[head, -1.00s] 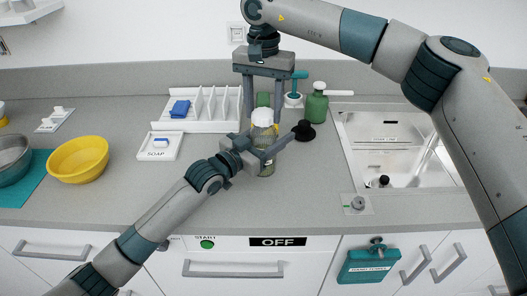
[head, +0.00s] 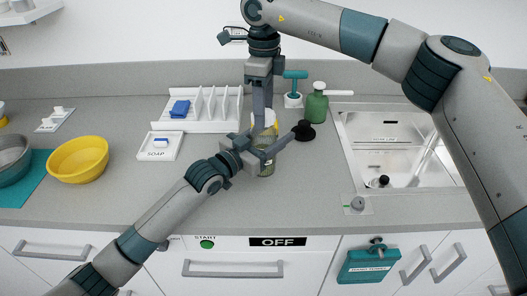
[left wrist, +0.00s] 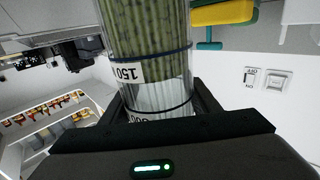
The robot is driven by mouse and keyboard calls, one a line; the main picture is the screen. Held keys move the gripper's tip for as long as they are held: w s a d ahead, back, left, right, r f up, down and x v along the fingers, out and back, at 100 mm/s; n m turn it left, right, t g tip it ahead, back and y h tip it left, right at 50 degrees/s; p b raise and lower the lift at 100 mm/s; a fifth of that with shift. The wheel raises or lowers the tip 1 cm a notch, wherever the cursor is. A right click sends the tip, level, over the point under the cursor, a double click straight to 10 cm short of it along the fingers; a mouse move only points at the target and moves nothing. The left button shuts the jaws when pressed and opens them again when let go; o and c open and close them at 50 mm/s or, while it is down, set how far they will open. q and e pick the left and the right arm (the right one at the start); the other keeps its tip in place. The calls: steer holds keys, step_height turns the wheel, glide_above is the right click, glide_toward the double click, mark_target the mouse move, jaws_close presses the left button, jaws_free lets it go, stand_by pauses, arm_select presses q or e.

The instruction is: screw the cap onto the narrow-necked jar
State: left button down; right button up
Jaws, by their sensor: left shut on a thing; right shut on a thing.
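The narrow-necked jar (head: 267,168) stands upright on the counter, clear with green contents. In the left wrist view the jar (left wrist: 150,50) shows dark bands and measure labels. My left gripper (head: 270,146) is shut around the jar from the front left. My right gripper (head: 263,122) points straight down over the jar, shut on the pale cap (head: 271,117) at the jar's top. Its fingers are seen nearly edge-on, and one hides part of the cap. Yellow shows around the cap. The neck and thread are hidden, so I cannot tell how far the cap is seated.
A black knobbed item (head: 304,131) stands close right of the jar, with a green bottle (head: 317,106) behind it. A white rack (head: 222,122) and soap tray (head: 161,146) lie to the left. The sink (head: 390,150) is at right. The front counter is clear.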

steer(key=m, duration=1.4)
steer(key=o, duration=1.2)
steer(key=shift+c, duration=0.2)
steer(key=shift+r, duration=0.1)
steer(key=shift+r, duration=2.15)
steer(key=shift+c, duration=0.4)
